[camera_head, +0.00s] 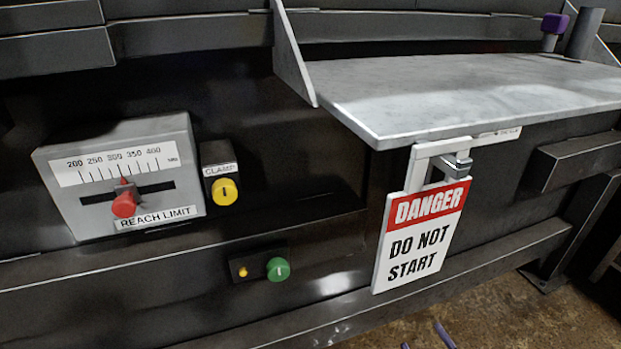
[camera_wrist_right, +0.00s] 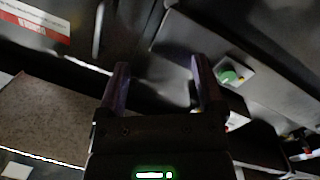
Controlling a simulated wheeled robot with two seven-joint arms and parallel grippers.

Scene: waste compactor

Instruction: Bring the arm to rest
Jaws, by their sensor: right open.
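My right gripper (camera_wrist_right: 160,80) shows in the right wrist view with its two purple fingers apart and nothing between them. In the head view only the purple tips of the right gripper (camera_head: 428,342) show at the bottom edge, below the danger sign and in front of the machine. The rest of the right arm is out of the picture. My left gripper is in neither view.
The dark machine front carries a reach limit box (camera_head: 125,178) with a red pointer, a yellow clamp button (camera_head: 224,191) and a green button (camera_head: 278,268). A danger sign (camera_head: 420,236) hangs below a projecting metal shelf (camera_head: 470,95). Brown floor (camera_head: 510,310) shows at lower right.

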